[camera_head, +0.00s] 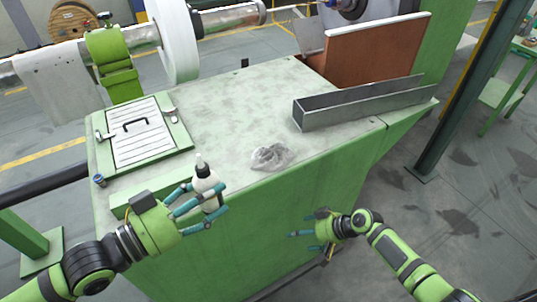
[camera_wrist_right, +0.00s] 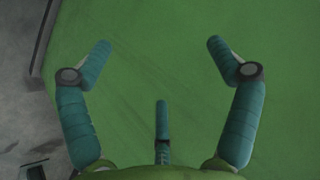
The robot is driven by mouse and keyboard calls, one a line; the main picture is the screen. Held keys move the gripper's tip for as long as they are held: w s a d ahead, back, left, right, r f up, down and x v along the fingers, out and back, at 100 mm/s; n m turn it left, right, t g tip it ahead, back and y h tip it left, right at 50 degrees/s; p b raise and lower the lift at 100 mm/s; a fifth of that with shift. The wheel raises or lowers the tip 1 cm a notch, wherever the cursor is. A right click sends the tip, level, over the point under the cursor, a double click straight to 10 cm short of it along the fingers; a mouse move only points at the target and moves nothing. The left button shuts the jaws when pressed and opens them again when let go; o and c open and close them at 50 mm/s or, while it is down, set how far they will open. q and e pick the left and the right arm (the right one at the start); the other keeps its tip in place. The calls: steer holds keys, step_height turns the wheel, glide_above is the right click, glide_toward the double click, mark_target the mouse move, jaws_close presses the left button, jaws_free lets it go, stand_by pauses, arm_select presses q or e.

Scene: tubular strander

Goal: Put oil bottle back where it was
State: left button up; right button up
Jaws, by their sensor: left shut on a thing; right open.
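My right gripper (camera_head: 302,234) is open and empty in front of the cabinet's green front face.
The worn cabinet top (camera_head: 225,110) is mostly clear. A crumpled grey rag (camera_head: 271,156) lies near its front edge. A metal channel (camera_head: 355,107) stands at the right, a slatted panel with a handle (camera_head: 140,132) at the left. A white reel (camera_head: 173,40) is behind.

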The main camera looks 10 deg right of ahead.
steer(key=a+r+n+g+y, duration=0.15)
steer(key=a+r+n, duration=0.25)
steer(key=r, duration=0.7)
steer(key=a+r+n+g+y, duration=0.1)
steer(key=a+r+n+y, duration=0.25)
steer(key=r, duration=0.75)
steer(key=a+r+n+g+y, duration=0.1)
steer(key=a+r+n+y, duration=0.3)
steer(key=r, duration=0.7)
steer(key=n+h, duration=0.2)
steer(key=n, duration=0.4)
glide_toward(208, 183)
steer(key=w+d+f, duration=0.1)
steer(key=w+f, duration=0.2)
steer(key=shift+g, duration=0.35)
steer(key=x, duration=1.1)
steer(key=shift+w+a+f, duration=0.1)
steer(key=shift+a, duration=0.1)
